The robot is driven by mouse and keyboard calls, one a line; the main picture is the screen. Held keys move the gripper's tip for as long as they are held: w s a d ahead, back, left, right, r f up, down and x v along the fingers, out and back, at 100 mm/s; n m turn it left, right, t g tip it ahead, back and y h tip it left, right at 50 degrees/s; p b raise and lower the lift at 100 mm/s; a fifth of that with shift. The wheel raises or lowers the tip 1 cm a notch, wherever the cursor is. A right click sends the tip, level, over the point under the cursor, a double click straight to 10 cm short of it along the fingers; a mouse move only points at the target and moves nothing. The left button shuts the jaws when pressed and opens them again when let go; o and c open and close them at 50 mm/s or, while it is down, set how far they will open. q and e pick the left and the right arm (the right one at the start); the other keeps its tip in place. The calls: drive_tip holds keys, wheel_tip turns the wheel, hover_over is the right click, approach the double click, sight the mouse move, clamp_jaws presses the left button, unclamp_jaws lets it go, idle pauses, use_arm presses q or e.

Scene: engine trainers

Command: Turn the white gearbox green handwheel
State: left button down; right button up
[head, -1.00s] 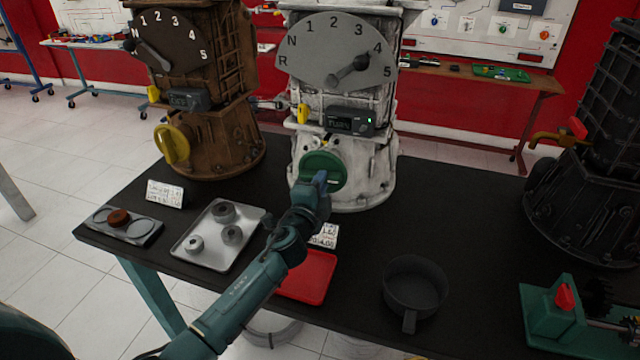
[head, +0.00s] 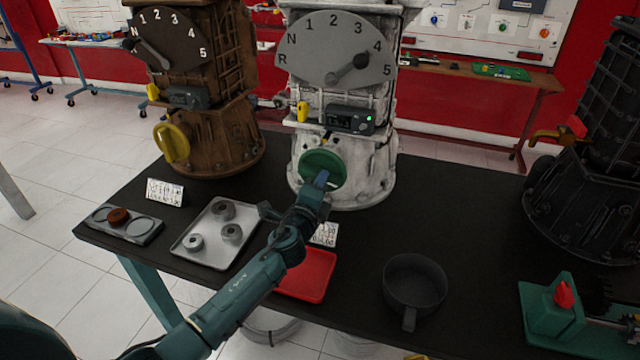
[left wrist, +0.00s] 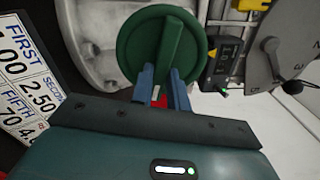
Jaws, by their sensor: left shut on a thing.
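The white gearbox (head: 375,180) stands on the black table with a green handwheel (head: 318,166) on its lower front. The handwheel also shows in the left wrist view (left wrist: 150,40), with a raised bar across its face. My left gripper (head: 321,180) reaches the wheel from the front. In the left wrist view its two blue fingers (left wrist: 161,80) are shut on the lower end of the bar, one on each side. My right gripper is not in view.
A brown gearbox (head: 220,130) with a yellow handwheel (head: 172,142) stands to the left. A grey tray (head: 190,247) of metal rings, a red tray (head: 318,268) and a dark pan (head: 415,285) lie in front. A black gearbox (head: 600,160) is at the right.

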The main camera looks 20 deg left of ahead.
use_arm(q)
drive_tip(key=c, duration=1.4)
unclamp_jaws()
drive_tip(key=shift+o, duration=0.2)
drive_tip(key=s, duration=1.3)
drive_tip(key=shift+a, duration=0.25)
drive_tip(key=shift+s, duration=0.1)
